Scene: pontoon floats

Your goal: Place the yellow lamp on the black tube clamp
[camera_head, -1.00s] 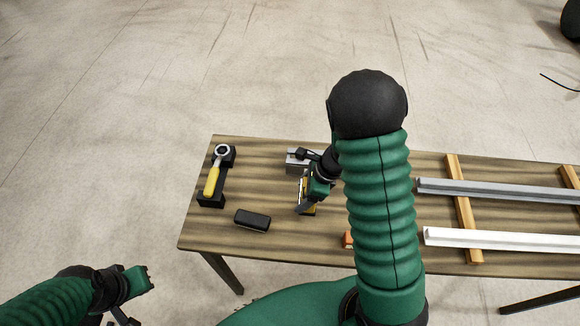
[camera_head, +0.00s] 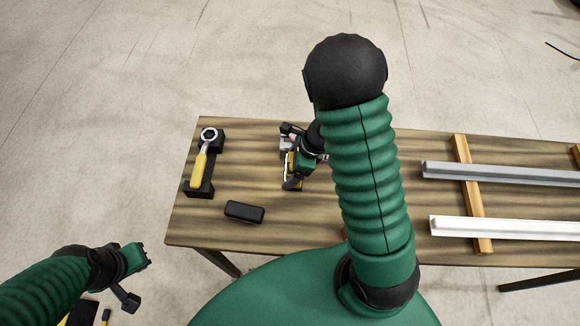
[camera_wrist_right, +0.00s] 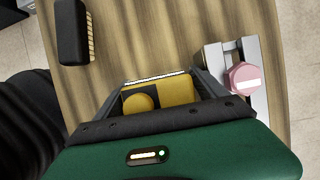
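The yellow lamp (camera_wrist_right: 175,92), blocky with a round yellow knob, sits between the fingers of my right gripper (camera_wrist_right: 158,92) in the right wrist view. The fingers lie close against both sides of it. In the head view only a yellow sliver of it shows beside my right gripper (camera_head: 293,178), over the table. Just beyond is a small black part (camera_head: 290,128) on a grey bracket (camera_head: 286,144), which looks like the black tube clamp; my arm partly hides it. My left gripper (camera_head: 133,278) is open and empty, off the table's near left side.
A yellow-handled ratchet (camera_head: 201,165) rests on a black holder (camera_head: 218,143) at the table's left end. A black brush (camera_head: 244,212) lies near the front. Grey (camera_head: 500,174) and white (camera_head: 495,229) rails lie across wooden strips at right. A pink-capped part (camera_wrist_right: 242,78) is on the bracket.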

